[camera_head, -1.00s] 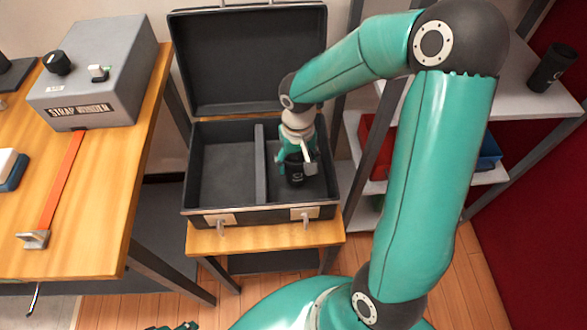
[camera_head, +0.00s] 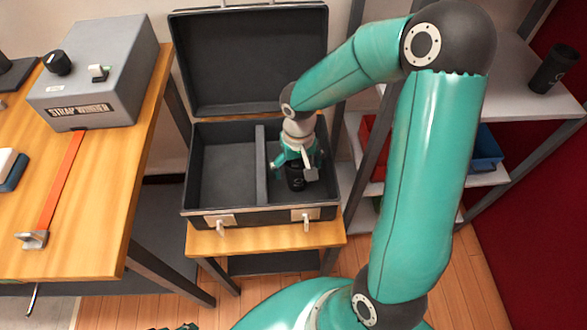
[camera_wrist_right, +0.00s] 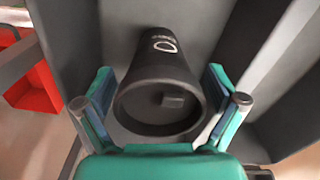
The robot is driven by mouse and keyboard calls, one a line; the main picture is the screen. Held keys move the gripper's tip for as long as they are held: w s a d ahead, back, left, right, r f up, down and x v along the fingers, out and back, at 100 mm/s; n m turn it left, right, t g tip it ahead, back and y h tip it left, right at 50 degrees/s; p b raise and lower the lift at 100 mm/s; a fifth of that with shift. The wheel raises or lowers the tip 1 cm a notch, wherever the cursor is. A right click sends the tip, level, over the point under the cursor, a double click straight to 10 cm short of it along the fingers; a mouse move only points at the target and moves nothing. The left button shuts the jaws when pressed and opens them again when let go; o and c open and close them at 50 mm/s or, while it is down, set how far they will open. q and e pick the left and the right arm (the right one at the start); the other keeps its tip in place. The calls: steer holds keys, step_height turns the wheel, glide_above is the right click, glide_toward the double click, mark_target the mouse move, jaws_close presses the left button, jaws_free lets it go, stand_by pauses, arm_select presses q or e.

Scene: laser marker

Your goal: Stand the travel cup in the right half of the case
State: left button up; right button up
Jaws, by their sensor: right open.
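The black travel cup (camera_head: 296,180) stands in the right half of the open dark case (camera_head: 228,172), on its floor. A divider (camera_head: 261,166) separates the two halves. The cup also shows in the right wrist view (camera_wrist_right: 160,88), where its lid faces the camera. My right gripper (camera_head: 296,168) is above and around the cup's top. In the right wrist view its two fingers (camera_wrist_right: 160,108) are spread to either side of the cup, with gaps between. Only a small dark green tip of what may be my left gripper (camera_head: 181,327) shows at the bottom edge.
The case's raised lid (camera_head: 250,60) stands behind it. The case rests on a small wooden stand (camera_head: 262,238). A strap winder (camera_head: 95,75) is on the bench at left. Shelves at right hold another dark cup (camera_head: 552,68), a blue bin (camera_head: 487,148) and a red bin (camera_wrist_right: 35,92).

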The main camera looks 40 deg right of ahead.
step_height(320, 180, up, 12)
steer(key=shift+r+p, duration=0.1)
steer(key=shift+p, duration=0.7)
